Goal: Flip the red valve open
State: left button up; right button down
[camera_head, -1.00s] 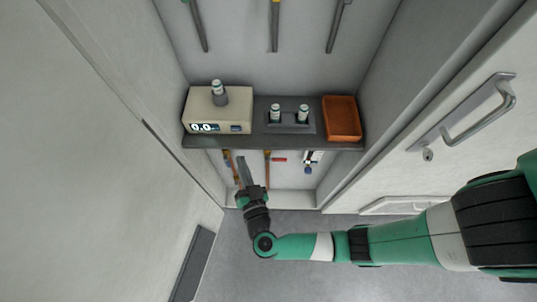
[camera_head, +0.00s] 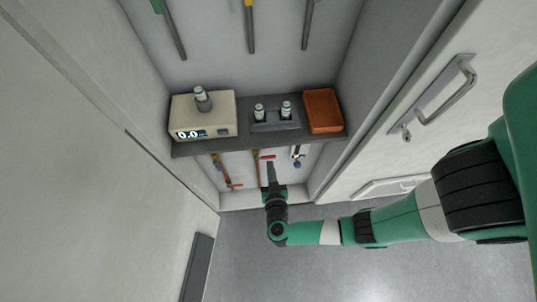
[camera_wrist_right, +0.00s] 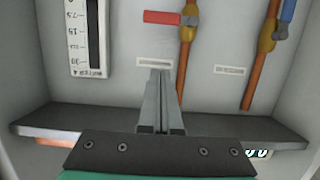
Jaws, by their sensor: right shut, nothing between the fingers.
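The red valve handle (camera_head: 267,157) shows below the shelf, on the middle copper pipe. It sticks out sideways, across the pipe. In the right wrist view, which is upside down, the red handle (camera_wrist_right: 163,17) is near the top edge, joined to a brass valve body (camera_wrist_right: 187,23). My right gripper (camera_head: 271,167) is shut and empty, its fingers pointing at the back wall by the handle. In the right wrist view its fingertips (camera_wrist_right: 160,73) appear apart from the handle, over the wall near a white label. Contact or depth cannot be told. My left gripper is not in view.
A blue handle (camera_wrist_right: 287,10) is on a neighbouring pipe, and a white gauge (camera_wrist_right: 87,38) is on the other side. Cabinet walls close in both sides.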

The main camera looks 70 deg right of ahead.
jog(key=b, duration=0.2)
send_over(268, 158)
jog(key=a, duration=0.1)
jog(key=f, duration=0.2)
jog(key=f+b, duration=0.2)
jog(key=shift+s+a+f, duration=0.2)
jog(key=shift+s+f, duration=0.1)
jog(key=shift+s, duration=0.05)
jog(key=shift+f+b, duration=0.45)
jog(key=shift+b, duration=0.1)
jog(key=shift+a, duration=0.1)
